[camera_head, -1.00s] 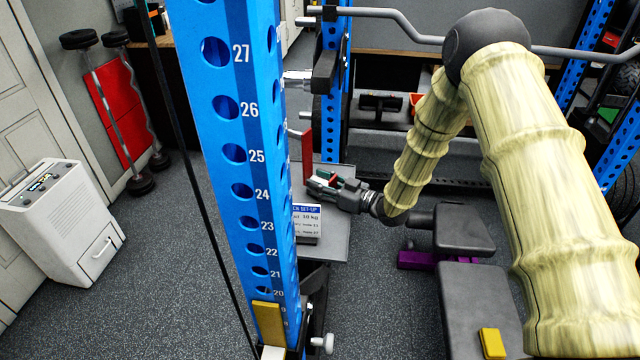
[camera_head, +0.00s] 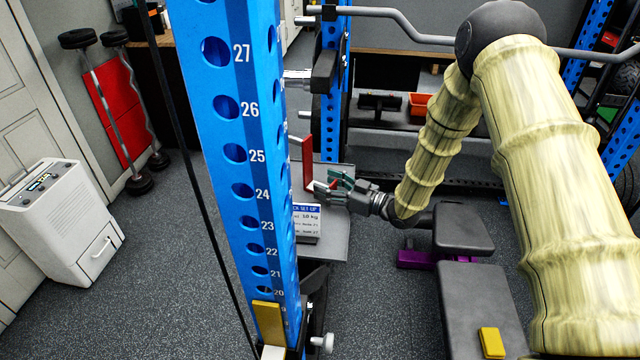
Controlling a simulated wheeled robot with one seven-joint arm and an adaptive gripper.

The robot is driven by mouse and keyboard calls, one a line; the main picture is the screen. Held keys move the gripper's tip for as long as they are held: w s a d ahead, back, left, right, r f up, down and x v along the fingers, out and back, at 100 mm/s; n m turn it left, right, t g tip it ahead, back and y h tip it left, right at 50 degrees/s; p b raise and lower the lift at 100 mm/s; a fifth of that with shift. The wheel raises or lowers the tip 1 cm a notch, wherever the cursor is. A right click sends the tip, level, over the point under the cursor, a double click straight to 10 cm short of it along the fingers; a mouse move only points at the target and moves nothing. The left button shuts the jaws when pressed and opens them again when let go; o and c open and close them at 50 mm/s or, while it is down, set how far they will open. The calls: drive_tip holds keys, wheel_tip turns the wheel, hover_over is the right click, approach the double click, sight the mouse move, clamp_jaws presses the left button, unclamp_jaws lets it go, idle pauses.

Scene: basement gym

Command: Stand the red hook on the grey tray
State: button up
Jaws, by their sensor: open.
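The red hook (camera_head: 307,162) stands upright just right of the blue rack post, with its lower end near the far part of the grey tray (camera_head: 336,246). A thin light piece at its upper left runs behind the post. My gripper (camera_head: 322,186) is open, low over the far part of the tray and just right of the hook's lower end. A small gap seems to lie between them, but I cannot tell surely whether they touch. The post hides the tray's left side, and the hook's foot is too small to see clearly.
The blue rack post (camera_head: 238,130) stands close in front. A sign with a weight label (camera_head: 307,222) stands on the tray. A padded bench (camera_head: 465,230) with a yellow block (camera_head: 492,343) is at right. A white appliance (camera_head: 60,222) stands left on open floor.

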drive_tip(key=b+v, duration=0.1)
drive_tip(key=v, duration=0.8)
